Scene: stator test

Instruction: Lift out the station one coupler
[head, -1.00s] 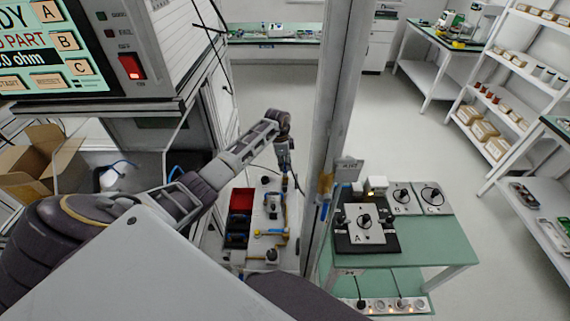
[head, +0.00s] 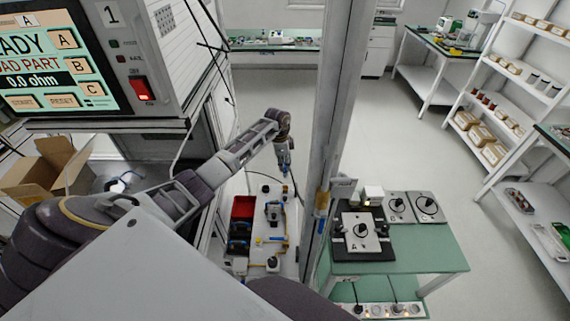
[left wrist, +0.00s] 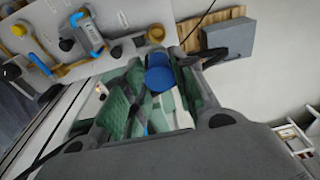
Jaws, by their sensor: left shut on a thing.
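My left gripper (head: 285,165) hangs above the narrow bench in the head view. In the left wrist view its green-padded fingers are shut on a blue-ended part (left wrist: 160,73), which I take to be the coupler; the fingers hide its lower portion. A small blue tip also shows below the gripper in the head view. The held part looks clear of the bench fittings. Another blue-and-grey clamp-like fitting (left wrist: 88,36) is on the panel in the left wrist view. My right gripper is not in view.
A tester (head: 95,60) with a lit screen reading 0.0 ohm stands at left. A red bin (head: 243,207) is on the bench. A grey post (head: 335,130) rises just right of my gripper.

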